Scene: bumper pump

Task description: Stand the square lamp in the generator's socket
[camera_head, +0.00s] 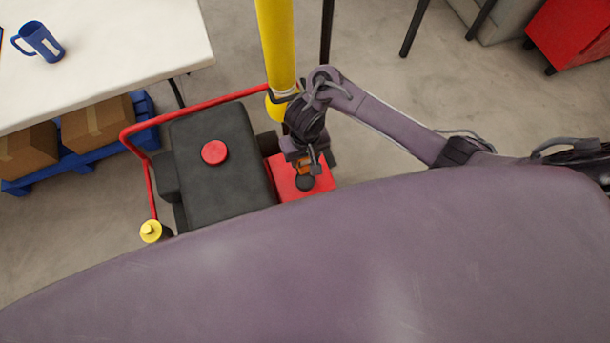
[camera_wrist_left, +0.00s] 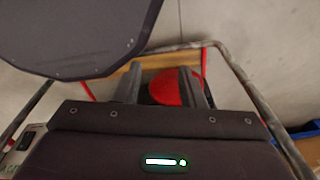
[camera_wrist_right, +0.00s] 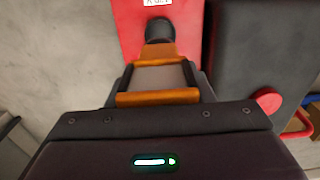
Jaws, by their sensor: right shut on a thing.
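The square lamp (camera_wrist_right: 158,78), an orange frame around a grey face, is held between the fingers of my right gripper (camera_wrist_right: 158,82). In the head view the right gripper (camera_head: 305,160) is over the generator's red end, with a bit of orange lamp (camera_head: 305,168) showing. The generator (camera_head: 225,175) has a black body with a red cap and a red tube frame. A round black fitting on its red part (camera_head: 322,184), probably the socket (camera_wrist_right: 158,30), lies just beyond the lamp; contact cannot be told. My left gripper (camera_wrist_left: 162,85) is open and empty, outside the head view.
A yellow post (camera_head: 277,45) stands close behind the generator and my right wrist. A white table (camera_head: 110,70) with a blue mug (camera_head: 40,42) is at upper left, with cardboard boxes (camera_head: 97,122) on a blue pallet below. A red cabinet (camera_head: 570,42) stands at upper right.

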